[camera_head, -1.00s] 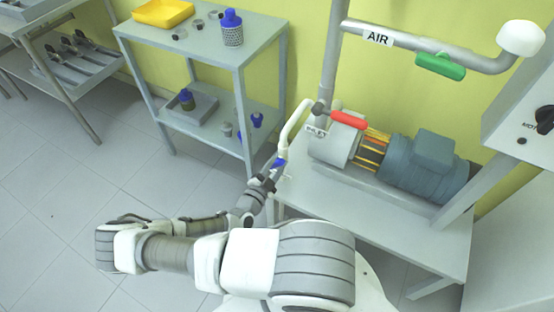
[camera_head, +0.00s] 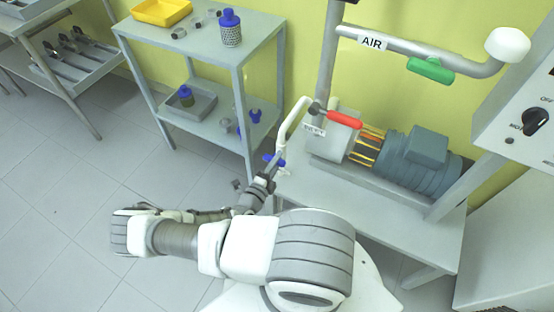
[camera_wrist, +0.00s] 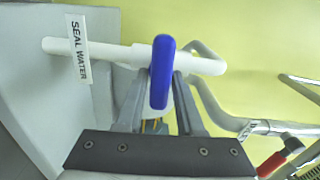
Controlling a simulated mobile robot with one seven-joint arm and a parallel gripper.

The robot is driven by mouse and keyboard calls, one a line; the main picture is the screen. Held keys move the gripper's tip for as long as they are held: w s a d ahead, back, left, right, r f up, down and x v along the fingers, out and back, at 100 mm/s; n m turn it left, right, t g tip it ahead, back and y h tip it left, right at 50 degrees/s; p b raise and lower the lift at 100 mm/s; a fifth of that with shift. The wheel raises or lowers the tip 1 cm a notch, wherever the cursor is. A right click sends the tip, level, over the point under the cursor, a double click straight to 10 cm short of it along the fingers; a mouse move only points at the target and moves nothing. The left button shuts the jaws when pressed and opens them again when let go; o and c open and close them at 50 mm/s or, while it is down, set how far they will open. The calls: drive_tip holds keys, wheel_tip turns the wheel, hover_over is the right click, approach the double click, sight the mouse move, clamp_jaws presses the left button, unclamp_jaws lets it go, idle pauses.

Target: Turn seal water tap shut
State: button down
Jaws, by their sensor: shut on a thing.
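The seal water tap has a blue handle (camera_wrist: 161,72) on a thin white pipe (camera_wrist: 110,52), beside a white tag reading SEAL WATER (camera_wrist: 79,52). In the wrist view the handle points along the view, across the pipe's line. My gripper (camera_wrist: 160,92) has its two grey fingers closed on either side of the blue handle. In the head view the blue handle (camera_head: 274,161) shows at the end of my arm, below the white bent pipe (camera_head: 290,120). My gripper (camera_head: 268,174) is small there and partly hidden by the arm.
A red-handled valve (camera_head: 345,120) and a pump with a blue-grey motor (camera_head: 415,160) sit on the bench right of the tap. A green-handled air valve (camera_head: 431,70) is above. A grey shelf (camera_head: 190,60) stands to the left. Floor at left is clear.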

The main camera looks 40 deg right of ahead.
drive_tip(key=shift+f+m, duration=0.1)
drive_tip(key=shift+m, duration=0.4)
drive_tip(key=c, duration=0.7)
unclamp_jaws()
drive_tip(key=shift+a, duration=0.1)
drive_tip(key=p+v, duration=0.1)
drive_tip(key=v, duration=1.6)
drive_tip(key=shift+a, duration=0.15)
